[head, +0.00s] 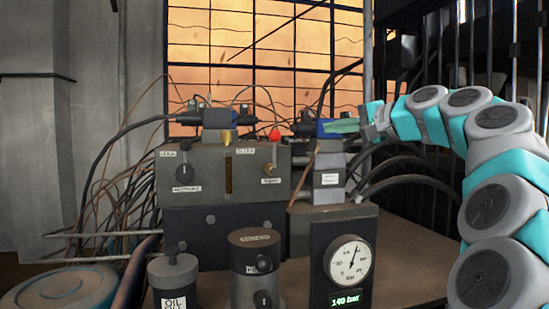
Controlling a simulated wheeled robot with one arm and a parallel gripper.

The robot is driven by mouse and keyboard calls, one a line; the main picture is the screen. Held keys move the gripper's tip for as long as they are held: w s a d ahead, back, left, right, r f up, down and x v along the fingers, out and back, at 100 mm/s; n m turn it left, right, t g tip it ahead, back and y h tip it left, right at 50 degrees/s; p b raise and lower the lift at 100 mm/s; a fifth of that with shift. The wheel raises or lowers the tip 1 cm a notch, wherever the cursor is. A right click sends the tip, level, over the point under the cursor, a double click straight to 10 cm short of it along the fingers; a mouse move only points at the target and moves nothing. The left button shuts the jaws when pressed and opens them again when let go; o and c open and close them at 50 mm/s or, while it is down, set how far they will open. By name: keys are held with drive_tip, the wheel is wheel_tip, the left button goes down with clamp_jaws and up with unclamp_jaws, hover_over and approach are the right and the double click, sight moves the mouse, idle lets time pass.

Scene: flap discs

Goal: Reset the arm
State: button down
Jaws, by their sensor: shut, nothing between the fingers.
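My arm curves in from the right edge, grey and teal with dark round joint caps. My gripper (345,126) is at its left end, shut and empty, pointing left. It is level with the top of a grey valve block (329,165) with a blue top part. The fingertips overlap that blue part in the picture; I cannot tell whether they touch it.
A hydraulic unit (222,178) with knobs, a red ball knob (275,134) and labels stands on a brown bench (413,240). In front are an oil pot (173,281), a dark cylinder (255,272) and a pressure gauge (348,262) reading 140 bar. Hoses and cables hang around the unit.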

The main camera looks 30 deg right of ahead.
drive_tip(key=shift+a, duration=0.1)
drive_tip(key=w+a+f+n+g+y, duration=0.1)
drive_tip(key=w+a+f+n+g, duration=0.1)
drive_tip(key=a+f, duration=0.5)
drive_tip(key=w+a+f+n+g+y, duration=0.1)
drive_tip(key=a+f+n+g, duration=0.3)
drive_tip(key=a, duration=0.6)
drive_tip(key=s+a+f+n+g, duration=0.1)
drive_tip(key=s+a+f+g, duration=0.15)
drive_tip(key=a+f, duration=0.5)
drive_tip(key=s+a+f+n+g, duration=0.1)
drive_tip(key=s+a+f+g, duration=0.1)
drive_tip(key=s+a+f, duration=0.5)
drive_tip(key=s+a+f+n+g+h, duration=0.1)
drive_tip(key=s+f+g, duration=0.15)
drive_tip(key=f, duration=0.45)
drive_tip(key=s+a+f+n+g, duration=0.1)
drive_tip(key=s+a+f, duration=0.1)
drive_tip(key=s+f, duration=0.35)
drive_tip(key=s+d+f+n+g+h, duration=0.1)
drive_tip(key=s+f+g+h, duration=0.1)
drive_tip(key=s+f, duration=0.5)
drive_tip(key=s+d+f+n+g+h, duration=0.2)
drive_tip(key=s+f, duration=0.5)
drive_tip(key=s, duration=0.3)
drive_tip(key=shift+d+f, duration=0.3)
